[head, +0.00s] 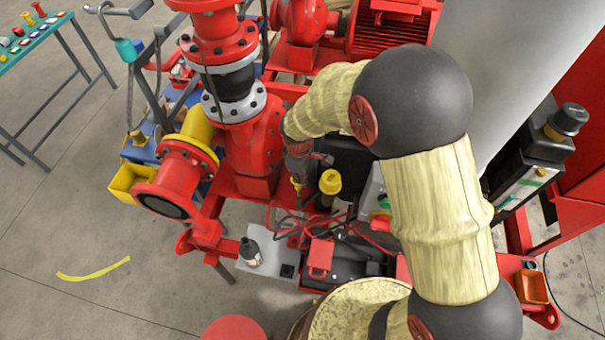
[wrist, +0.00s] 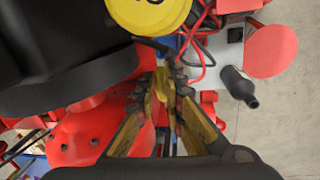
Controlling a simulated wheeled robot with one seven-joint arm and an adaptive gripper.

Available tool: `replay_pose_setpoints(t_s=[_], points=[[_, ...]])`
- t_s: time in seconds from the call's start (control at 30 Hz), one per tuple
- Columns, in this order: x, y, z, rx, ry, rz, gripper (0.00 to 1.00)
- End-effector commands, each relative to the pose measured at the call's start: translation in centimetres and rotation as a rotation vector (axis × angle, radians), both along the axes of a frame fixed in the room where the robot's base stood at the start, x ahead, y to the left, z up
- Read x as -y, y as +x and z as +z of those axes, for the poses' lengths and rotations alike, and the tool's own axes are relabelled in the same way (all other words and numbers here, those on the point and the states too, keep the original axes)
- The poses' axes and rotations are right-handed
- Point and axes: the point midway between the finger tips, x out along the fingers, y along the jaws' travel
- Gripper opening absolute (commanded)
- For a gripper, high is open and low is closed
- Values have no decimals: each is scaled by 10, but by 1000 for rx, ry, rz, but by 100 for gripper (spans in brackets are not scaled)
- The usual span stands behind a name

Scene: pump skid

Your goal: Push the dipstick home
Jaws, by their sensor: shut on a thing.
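My gripper (head: 296,174) points down between the red pump body and the black engine block. In the wrist view its two fingers (wrist: 165,92) come together on a small yellow piece, the dipstick's handle (wrist: 162,82). A little of the yellow handle (head: 297,186) also shows below the fingers in the head view. The dipstick's lower part and the mouth of its tube are hidden by the fingers and cables, so I cannot tell how deep it sits.
A yellow filler cap (head: 330,182) stands close to the right of the gripper. Red and black cables (head: 318,222) run just below. A dark bottle (head: 250,252) stands on a grey plate. The red pump (head: 252,150) is close on the left. Open floor lies farther left.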

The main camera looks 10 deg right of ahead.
Motion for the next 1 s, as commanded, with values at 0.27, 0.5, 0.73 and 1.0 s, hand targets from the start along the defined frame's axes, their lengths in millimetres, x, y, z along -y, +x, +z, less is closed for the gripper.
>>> replay_pose_setpoints(t_s=[0.27,0.5,0.73,1.0], points=[[0,-1,-64,-3,0,-3,0],[0,-1,-71,-2,1,-3,0],[0,-2,-72,-3,0,-3,15],[0,-1,-70,-1,0,-1,29]])
